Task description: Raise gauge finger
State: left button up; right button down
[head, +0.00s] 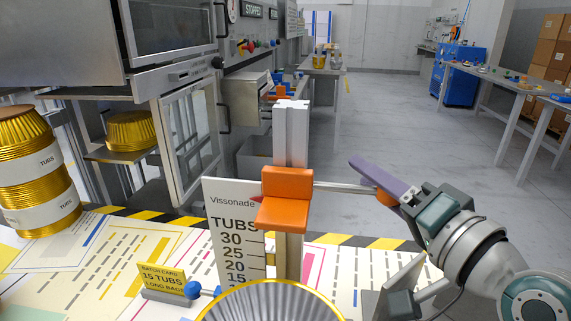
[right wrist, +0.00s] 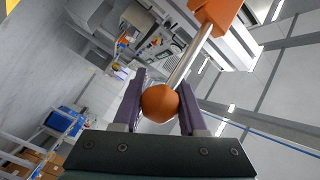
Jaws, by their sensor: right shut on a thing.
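The gauge finger is an orange block (head: 286,198) on a pale upright post (head: 291,130). A metal rod (head: 340,188) runs right from it to an orange knob (head: 385,195). A small red pointer on its left side sits above the 30 mark of the scale board (head: 232,250). My right gripper (head: 385,190) is shut on the knob, seen between the purple fingers in the right wrist view (right wrist: 160,103). The orange block also shows there at the top (right wrist: 218,12). My left gripper is not in view.
A gold tub rim (head: 270,287) stands before the post. A batch card (head: 163,282) reading 15 tubs and a blue ball knob (head: 194,289) are left of it. Stacked gold tubs (head: 38,175) stand at far left. Space above the block along the post is clear.

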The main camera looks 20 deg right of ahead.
pick_arm(q)
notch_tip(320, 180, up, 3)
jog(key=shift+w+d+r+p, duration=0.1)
jog(key=shift+p, duration=0.6)
pick_arm(e)
notch_tip(320, 180, up, 3)
jog(key=shift+w+r, duration=0.1)
jog(key=shift+r, duration=0.1)
jog(key=shift+c, duration=2.3)
grip_release()
jog(key=shift+f, duration=0.1)
jog(key=s, duration=1)
jog(key=shift+d, duration=0.2)
